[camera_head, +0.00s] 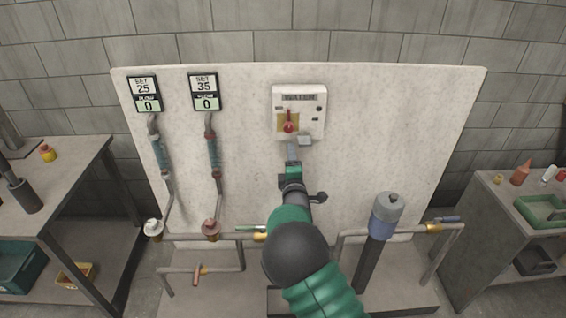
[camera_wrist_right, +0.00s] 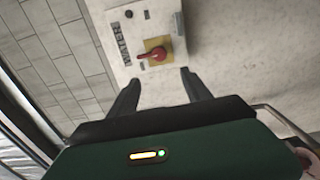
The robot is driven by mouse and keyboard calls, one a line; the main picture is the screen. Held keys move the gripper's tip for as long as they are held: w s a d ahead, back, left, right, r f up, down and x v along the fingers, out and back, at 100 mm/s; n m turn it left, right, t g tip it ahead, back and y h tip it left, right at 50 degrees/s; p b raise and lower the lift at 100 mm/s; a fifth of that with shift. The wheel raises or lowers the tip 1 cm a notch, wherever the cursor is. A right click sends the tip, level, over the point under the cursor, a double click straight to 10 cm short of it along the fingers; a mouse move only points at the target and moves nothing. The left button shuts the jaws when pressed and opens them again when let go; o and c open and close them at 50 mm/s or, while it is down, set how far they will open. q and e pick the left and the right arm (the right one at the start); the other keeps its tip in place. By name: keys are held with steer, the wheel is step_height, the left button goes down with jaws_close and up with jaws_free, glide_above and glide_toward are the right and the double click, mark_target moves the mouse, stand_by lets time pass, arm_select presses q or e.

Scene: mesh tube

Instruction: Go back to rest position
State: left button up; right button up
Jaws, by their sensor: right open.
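My right arm reaches up from the bottom of the head view, its green and dark links covering part of the panel. Its gripper (camera_head: 293,150) is just below the white control box (camera_head: 312,97) on the panel. In the right wrist view the two dark fingers of the right gripper (camera_wrist_right: 160,90) stand apart, with nothing between them. Ahead of them is the control box (camera_wrist_right: 118,25) with a red rotary handle (camera_wrist_right: 157,54) on a yellow plate. The red handle also shows in the head view (camera_head: 289,127). My left gripper is not in view.
The pale panel (camera_head: 370,130) carries two meters (camera_head: 144,93) (camera_head: 205,92) with hoses. Pipes and a blue-grey cylinder (camera_head: 386,215) stand low in front. Workbenches flank it left (camera_head: 85,150) and right (camera_head: 490,195). The panel's right half is bare.

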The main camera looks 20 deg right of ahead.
steer(key=s+f+m+g+y+p, duration=0.1)
steer(key=s+f+m+g, duration=0.25)
steer(key=s, duration=0.25)
steer(key=s+f+m+g+y+p, duration=0.1)
steer(key=s+f+m+g, duration=0.2)
steer(key=s+m, duration=0.25)
steer(key=s+a+f+m+g+y, duration=0.1)
steer(key=s+a+m+g, duration=0.2)
steer(key=s, duration=1.1)
steer(key=s+a+f+m+g+y+p, duration=0.1)
steer(key=s+a+m+g, duration=0.2)
steer(key=s, duration=1.2)
steer(key=shift+s+a+f+g+y, duration=0.2)
steer(key=shift+s+a+g+y, duration=0.1)
steer(key=shift+g, duration=0.85)
steer(key=shift+d, duration=0.25)
